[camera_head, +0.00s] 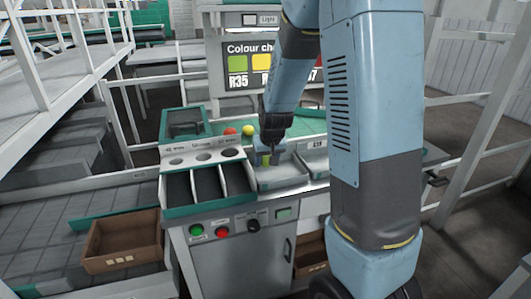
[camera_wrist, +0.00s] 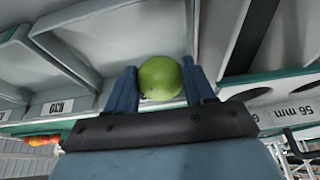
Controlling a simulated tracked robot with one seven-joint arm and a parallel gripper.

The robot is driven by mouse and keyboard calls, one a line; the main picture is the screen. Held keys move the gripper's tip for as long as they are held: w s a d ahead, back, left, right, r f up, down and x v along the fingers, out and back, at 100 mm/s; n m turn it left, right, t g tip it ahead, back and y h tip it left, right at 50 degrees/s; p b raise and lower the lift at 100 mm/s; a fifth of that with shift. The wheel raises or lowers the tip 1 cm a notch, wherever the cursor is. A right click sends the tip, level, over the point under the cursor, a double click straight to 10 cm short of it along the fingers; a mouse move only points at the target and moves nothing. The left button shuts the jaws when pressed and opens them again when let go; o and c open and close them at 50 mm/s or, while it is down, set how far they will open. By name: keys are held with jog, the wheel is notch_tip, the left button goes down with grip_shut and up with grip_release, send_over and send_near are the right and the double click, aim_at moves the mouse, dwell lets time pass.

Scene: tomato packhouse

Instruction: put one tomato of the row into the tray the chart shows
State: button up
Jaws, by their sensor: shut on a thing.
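My gripper (camera_wrist: 160,82) is shut on a green tomato (camera_wrist: 162,76), held between its two blue fingers. In the head view my gripper (camera_head: 268,156) hangs over a grey tray (camera_head: 284,184), with the tomato showing yellow-green at its tips. The tomato appears above the tray floor; I cannot tell the exact gap. A second grey tray (camera_head: 315,161) is to the right, partly behind my arm. A red tomato (camera_head: 230,131) and a yellow tomato (camera_head: 248,130) lie on the green surface behind. The colour chart (camera_head: 252,66) pairs green with R35; its other codes are partly hidden by my arm.
Left of the trays are dark sloped channels (camera_head: 206,184) below a panel with round holes (camera_head: 204,156). A green-rimmed bin (camera_head: 185,123) stands behind them. A brown crate (camera_head: 122,243) is at lower left. Tray walls (camera_wrist: 215,35) stand close beside the fingers.

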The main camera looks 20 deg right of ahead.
aim_at(267, 179)
jog(key=shift+f, duration=2.1)
jog(key=shift+f, duration=0.55)
jog(key=o, duration=0.8)
jog(key=c, duration=0.3)
jog(key=shift+r, duration=0.15)
jog(key=shift+r, duration=3.4)
